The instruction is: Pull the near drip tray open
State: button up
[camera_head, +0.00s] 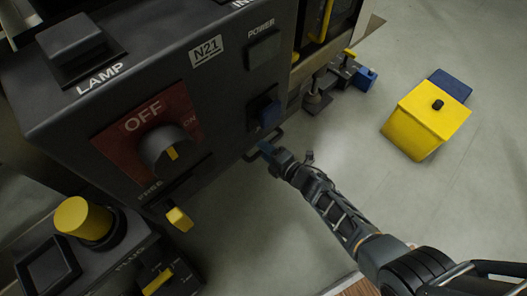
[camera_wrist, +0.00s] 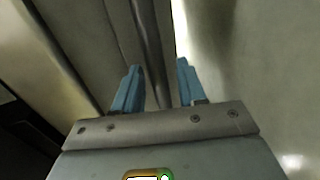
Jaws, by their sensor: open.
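A dark handle-like bar (camera_head: 251,157) shows low at the edge of the dark machine cabinet in the head view. I take it for the near drip tray's handle; the tray body is hidden below the cabinet. My gripper (camera_head: 266,148) is at this bar, with its blue fingertips close to it. In the wrist view my gripper (camera_wrist: 158,65) has its two blue fingers apart. A dark rounded bar (camera_wrist: 148,40) runs lengthwise through the picture and shows between them. I cannot tell whether either finger touches it.
The cabinet front carries a red OFF plate with a black knob (camera_head: 168,152) and a blue switch (camera_head: 270,114). A yellow knob (camera_head: 84,219) stands on a lower panel. A yellow box (camera_head: 426,119) stands on the floor at right. The floor (camera_head: 345,130) between is clear.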

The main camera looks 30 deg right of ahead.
jog(key=shift+w+a, duration=0.1)
jog(key=shift+w, duration=0.15)
grip_shut()
dwell(0.5)
